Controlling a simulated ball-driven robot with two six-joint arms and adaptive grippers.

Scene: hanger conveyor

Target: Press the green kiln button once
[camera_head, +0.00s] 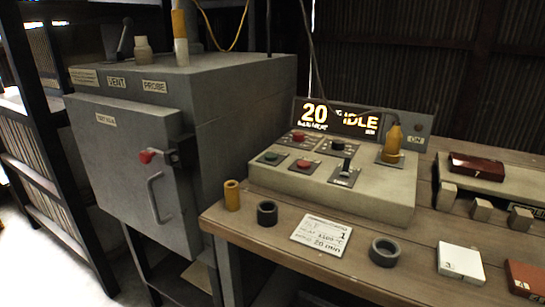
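The green kiln button (271,157) sits at the front left of the sloped control box (350,200) on the wooden table. It is a low round green cap on a dark plate, with nothing covering it. A red button (303,165) is just right of it, and another red button (298,136) is behind it. A lever switch (345,168) stands further right. The display (340,117) behind the buttons reads 20 and IDLE. Neither of my grippers is in view.
A grey kiln (135,150) with a red-knobbed latch (148,156) stands left of the table. A yellow-orange handled tool (392,143) stands on the box's right. Dark rings (384,252), a card (321,234), a yellow cylinder (232,195) and tiles (461,262) lie along the front.

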